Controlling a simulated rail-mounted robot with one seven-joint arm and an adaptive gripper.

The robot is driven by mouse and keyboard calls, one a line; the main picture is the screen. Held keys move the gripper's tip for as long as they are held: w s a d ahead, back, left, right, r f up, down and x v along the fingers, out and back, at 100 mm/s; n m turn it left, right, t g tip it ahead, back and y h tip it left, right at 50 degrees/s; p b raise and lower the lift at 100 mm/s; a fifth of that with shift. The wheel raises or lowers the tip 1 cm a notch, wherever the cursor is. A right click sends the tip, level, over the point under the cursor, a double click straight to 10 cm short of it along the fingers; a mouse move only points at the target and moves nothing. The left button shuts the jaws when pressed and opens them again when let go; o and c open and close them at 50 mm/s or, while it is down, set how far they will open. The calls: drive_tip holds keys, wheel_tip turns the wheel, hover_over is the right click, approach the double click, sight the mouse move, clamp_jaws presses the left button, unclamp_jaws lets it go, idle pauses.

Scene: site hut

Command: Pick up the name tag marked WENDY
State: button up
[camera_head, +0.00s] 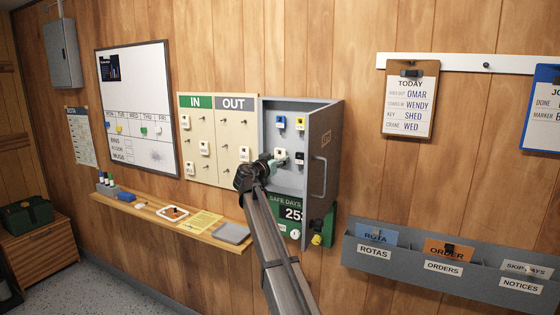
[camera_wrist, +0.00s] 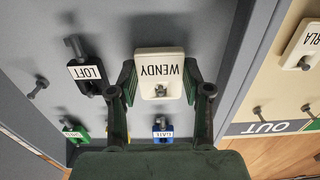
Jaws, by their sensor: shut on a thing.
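The white name tag marked WENDY (camera_wrist: 160,68) is between the two fingers of my gripper (camera_wrist: 160,90) in the wrist view, its lettering upside down. The fingers are shut on its left and right edges. A small dark peg shows at the tag's slot; I cannot tell whether the tag still bears on a hook. In the head view my gripper (camera_head: 268,166) reaches into the open grey key cabinet (camera_head: 322,130). The white tag (camera_head: 280,154) shows just past the fingers, in front of the cabinet's back panel.
A black LOFT tag (camera_wrist: 86,73) and a blue GATE tag (camera_wrist: 162,130) hang close to my fingers. An empty hook (camera_wrist: 38,88) is beyond LOFT. The cabinet's side wall stands close by. The IN/OUT board (camera_head: 228,150) with several white tags is left of the cabinet.

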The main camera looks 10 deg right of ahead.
drive_tip(key=b+v, duration=0.3)
drive_tip(key=v, duration=0.3)
drive_tip(key=shift+s+a+b, duration=0.15)
drive_tip(key=shift+s+b, duration=0.1)
drive_tip(key=shift+b, duration=0.1)
idle(0.6)
